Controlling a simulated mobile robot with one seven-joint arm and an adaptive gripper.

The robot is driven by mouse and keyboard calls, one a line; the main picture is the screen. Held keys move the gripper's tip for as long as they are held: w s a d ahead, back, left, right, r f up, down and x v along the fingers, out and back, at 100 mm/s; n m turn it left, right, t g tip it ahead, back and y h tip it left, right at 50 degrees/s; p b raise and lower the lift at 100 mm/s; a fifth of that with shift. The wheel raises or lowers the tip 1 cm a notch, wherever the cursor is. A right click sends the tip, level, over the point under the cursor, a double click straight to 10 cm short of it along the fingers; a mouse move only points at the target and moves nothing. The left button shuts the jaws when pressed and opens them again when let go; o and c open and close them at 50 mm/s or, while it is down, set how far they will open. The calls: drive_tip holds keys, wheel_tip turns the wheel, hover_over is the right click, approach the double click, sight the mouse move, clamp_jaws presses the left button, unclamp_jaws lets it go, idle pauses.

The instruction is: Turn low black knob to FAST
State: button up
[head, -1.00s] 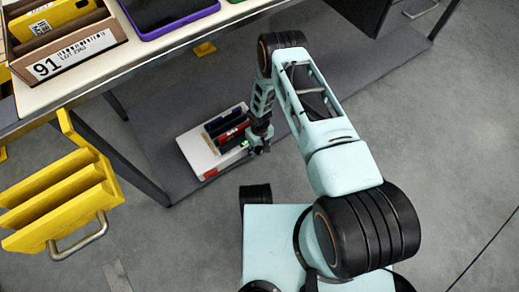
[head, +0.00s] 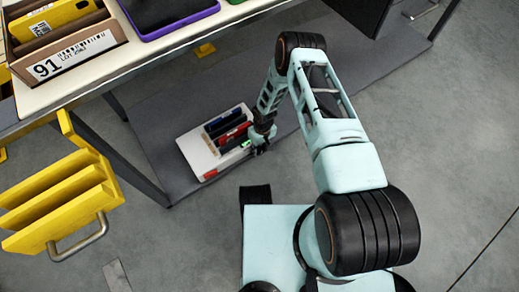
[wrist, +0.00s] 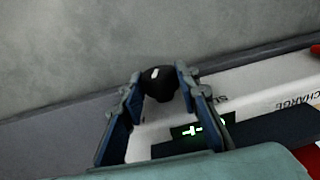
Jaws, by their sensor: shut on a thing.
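The black knob (wrist: 160,87) shows in the wrist view on the front of a white charger-like unit. It has a short white mark on it. My gripper (wrist: 160,80) has its two blue-padded fingers on either side of the knob, shut on it. Print beginning with "S" shows just right of the fingers, partly hidden; the word FAST is not readable. In the head view the white unit (head: 196,155) lies low on a grey shelf, and my gripper (head: 258,150) is at its right end. The knob is hidden there.
A green-lit display (wrist: 192,131) and a "CHARGE" label (wrist: 298,103) are beside the knob. Dark and red items (head: 232,133) sit in the unit's slots. The table (head: 150,55) overhangs behind; a yellow rack (head: 60,200) stands left. Floor to the right is clear.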

drive_tip(key=shift+w+d+f+g+y, duration=0.15)
drive_tip(key=shift+g+y, duration=0.3)
drive_tip(key=shift+y, duration=0.25)
drive_tip(key=shift+d+r+g+y, duration=0.1)
drive_tip(key=shift+g+y, duration=0.35)
drive_tip(key=shift+y, duration=0.25)
drive_tip(key=shift+g+y, duration=0.8)
drive_tip(key=shift+y, duration=0.7)
drive_tip(key=o, duration=1.2)
drive_tip(key=shift+c, duration=0.2)
drive_tip(key=shift+f, duration=0.1)
drive_tip(key=v, duration=1.2)
drive_tip(key=shift+w, duration=0.25)
